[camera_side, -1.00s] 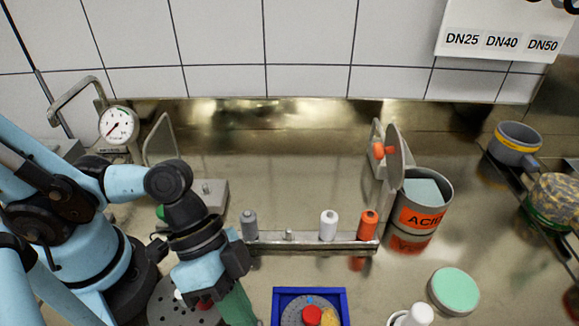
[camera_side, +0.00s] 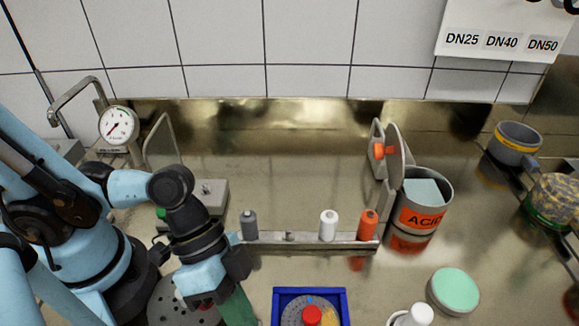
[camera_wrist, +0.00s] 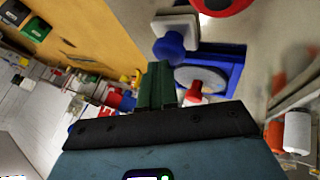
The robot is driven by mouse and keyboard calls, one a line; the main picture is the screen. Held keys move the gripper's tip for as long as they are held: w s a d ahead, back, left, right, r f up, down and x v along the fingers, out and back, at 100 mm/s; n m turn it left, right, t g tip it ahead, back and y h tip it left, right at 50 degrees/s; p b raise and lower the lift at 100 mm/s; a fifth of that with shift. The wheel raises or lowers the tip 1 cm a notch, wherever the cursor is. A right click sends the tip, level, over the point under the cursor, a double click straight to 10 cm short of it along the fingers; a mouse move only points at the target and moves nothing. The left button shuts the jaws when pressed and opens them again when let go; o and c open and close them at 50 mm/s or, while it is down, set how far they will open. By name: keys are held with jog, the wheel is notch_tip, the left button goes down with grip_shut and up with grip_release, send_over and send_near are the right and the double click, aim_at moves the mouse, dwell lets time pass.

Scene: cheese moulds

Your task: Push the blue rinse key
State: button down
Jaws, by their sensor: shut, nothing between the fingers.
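A blue knob (camera_wrist: 168,47), which looks like the blue rinse key, stands on a pale square block (camera_wrist: 178,27) in the wrist view. I cannot pick it out in the side view. My gripper (camera_wrist: 157,72) has green fingers, shut and empty. In the wrist picture the fingertips lie just below the blue knob; whether they touch it I cannot tell. In the side view the green fingers (camera_side: 237,308) run down to the lower edge, so their tips are not clear there.
A blue tray (camera_side: 344,306) with a red knob (camera_side: 312,315) is right of my gripper. A metal rail (camera_side: 300,242) with grey, white and orange plugs stands behind. An acid can (camera_side: 408,217) and a green-topped round tub (camera_side: 455,290) are farther right. The counter between is clear.

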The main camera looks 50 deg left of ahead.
jog(key=shift+r, duration=0.45)
dwell(0.4)
notch_tip(320, 180, up, 6)
dwell(0.7)
notch_tip(320, 180, up, 7)
jog(key=w+a+m+g+y, duration=0.1)
jog(key=m+y, duration=0.4)
jog(key=m, duration=1.2)
jog(key=shift+w+a+g, duration=0.3)
jog(key=shift+a, duration=0.45)
